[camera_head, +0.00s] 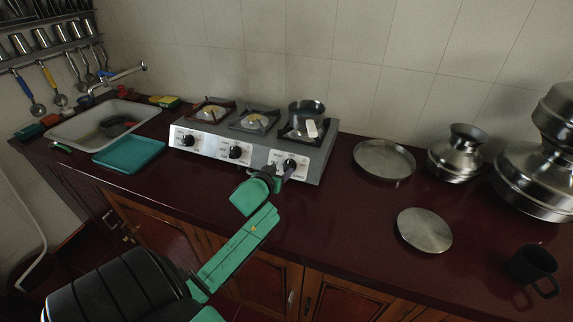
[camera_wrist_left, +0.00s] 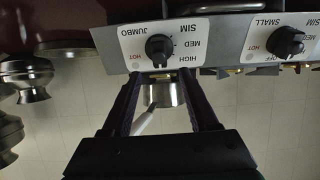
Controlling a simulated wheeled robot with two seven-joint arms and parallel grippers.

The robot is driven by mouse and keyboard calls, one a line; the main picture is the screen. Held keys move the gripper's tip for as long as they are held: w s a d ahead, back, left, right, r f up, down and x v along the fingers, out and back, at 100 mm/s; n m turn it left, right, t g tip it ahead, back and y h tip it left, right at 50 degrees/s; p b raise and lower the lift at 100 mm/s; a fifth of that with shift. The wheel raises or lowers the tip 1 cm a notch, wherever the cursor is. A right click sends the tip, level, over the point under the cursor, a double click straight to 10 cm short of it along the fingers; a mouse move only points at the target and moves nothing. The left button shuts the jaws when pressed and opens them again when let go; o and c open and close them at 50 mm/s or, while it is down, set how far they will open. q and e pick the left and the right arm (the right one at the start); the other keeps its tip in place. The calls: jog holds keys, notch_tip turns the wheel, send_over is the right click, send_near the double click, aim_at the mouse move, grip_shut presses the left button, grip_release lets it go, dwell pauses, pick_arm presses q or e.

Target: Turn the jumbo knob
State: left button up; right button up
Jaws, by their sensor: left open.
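The jumbo knob (camera_head: 289,164) is the rightmost black knob on the stove's white front panel. In the left wrist view, which is upside down, the jumbo knob (camera_wrist_left: 159,47) shows whole, with the words JUMBO, SIM, MED and HIGH around it. My left gripper (camera_head: 281,171) is close in front of the panel's right end. Its two dark fingers (camera_wrist_left: 160,77) are spread with nothing between them; the knob appears just beyond their tips, roughly centred. Whether a fingertip touches the panel cannot be told. My right gripper is not in view.
The small knob (camera_wrist_left: 286,42) sits beside the jumbo knob. A dark pot (camera_head: 307,113) stands on the stove's (camera_head: 325,150) right burner. A steel plate (camera_head: 384,159), lid (camera_head: 425,230), metal pots (camera_head: 457,155) and black mug (camera_head: 533,266) are to the right. The counter's front middle is clear.

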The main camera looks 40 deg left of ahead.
aim_at(287, 165)
pick_arm(q)
jog(key=x, duration=0.6)
jog(key=shift+w, duration=0.15)
grip_shut()
